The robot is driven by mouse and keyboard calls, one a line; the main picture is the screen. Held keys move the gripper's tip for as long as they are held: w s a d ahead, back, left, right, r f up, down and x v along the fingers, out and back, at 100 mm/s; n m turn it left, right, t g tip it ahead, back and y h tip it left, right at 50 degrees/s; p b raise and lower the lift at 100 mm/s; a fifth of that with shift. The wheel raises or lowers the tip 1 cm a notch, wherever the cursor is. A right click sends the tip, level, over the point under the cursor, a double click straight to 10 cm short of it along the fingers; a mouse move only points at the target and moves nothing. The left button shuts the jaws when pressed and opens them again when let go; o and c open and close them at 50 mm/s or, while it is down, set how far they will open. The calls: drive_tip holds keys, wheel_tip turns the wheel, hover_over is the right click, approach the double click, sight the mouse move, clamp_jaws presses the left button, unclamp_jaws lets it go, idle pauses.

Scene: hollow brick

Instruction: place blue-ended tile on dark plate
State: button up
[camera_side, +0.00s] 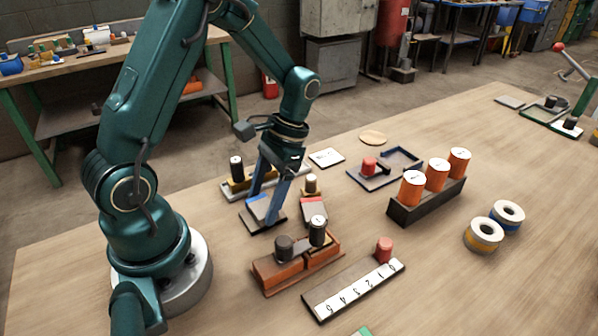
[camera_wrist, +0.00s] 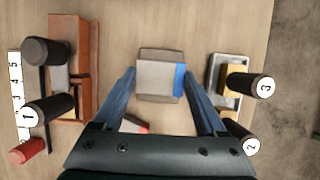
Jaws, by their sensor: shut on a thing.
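The blue-ended tile (camera_side: 258,207), pale grey with a blue end, is between the blue fingers of my gripper (camera_side: 264,205). The wrist view shows the tile (camera_wrist: 155,78) with its blue end on the right and my gripper's fingers (camera_wrist: 159,82) on either side. My gripper is shut on it. The dark plate (camera_side: 272,222) is directly under the tile in the side view, with its dark edge showing around it. I cannot tell whether the tile touches the plate or is slightly above it.
A red-ended tile (camera_side: 313,208) is close on the right. An orange-brown block with black cylinders (camera_side: 290,265) stands in front, and a tray with a black cylinder (camera_side: 237,178) behind. A numbered strip (camera_side: 352,290) lies at the front.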

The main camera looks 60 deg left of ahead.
drive_tip(key=o, duration=1.3)
drive_tip(key=shift+f, duration=0.1)
drive_tip(key=shift+o, duration=0.2)
drive_tip(key=v, duration=1.1)
drive_tip(key=s+d+r+t, duration=0.4)
drive_tip(key=s+d+t, duration=0.3)
drive_tip(key=t, duration=0.3)
drive_tip(key=shift+s+d, duration=0.3)
drive_tip(key=shift+s, duration=0.15)
